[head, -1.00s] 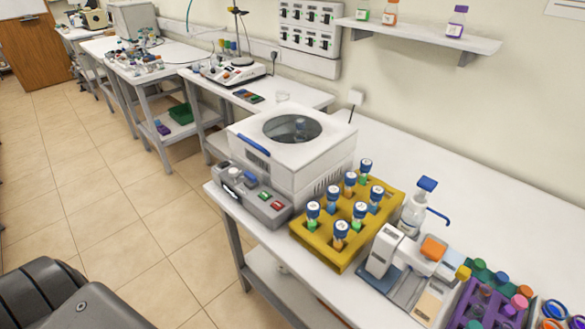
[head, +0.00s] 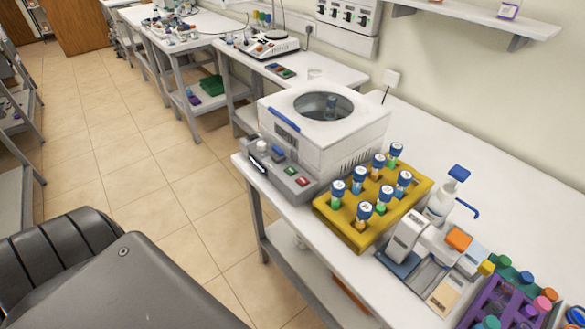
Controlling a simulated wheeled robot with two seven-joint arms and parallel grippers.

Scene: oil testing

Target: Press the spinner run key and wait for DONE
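The spinner (head: 281,125) is a white box with a round dark window in its lid (head: 323,105), standing on the white bench. Its lid looks shut, and a blue bar runs along the lid's left edge. A grey control panel (head: 278,172) sticks out at its front left. The panel carries a small dark display (head: 257,166), a blue part, a green key (head: 289,171) and a red key (head: 302,182). The display's text is too small to read. Neither of my grippers shows in the view.
A yellow rack (head: 350,234) with several blue-capped vials stands right of the spinner. Beyond it are a grey-white device (head: 407,232), a pump bottle (head: 441,204) and a purple rack (head: 487,297). The bench behind these is mostly bare. Tiled floor (head: 130,175) lies open on the left.

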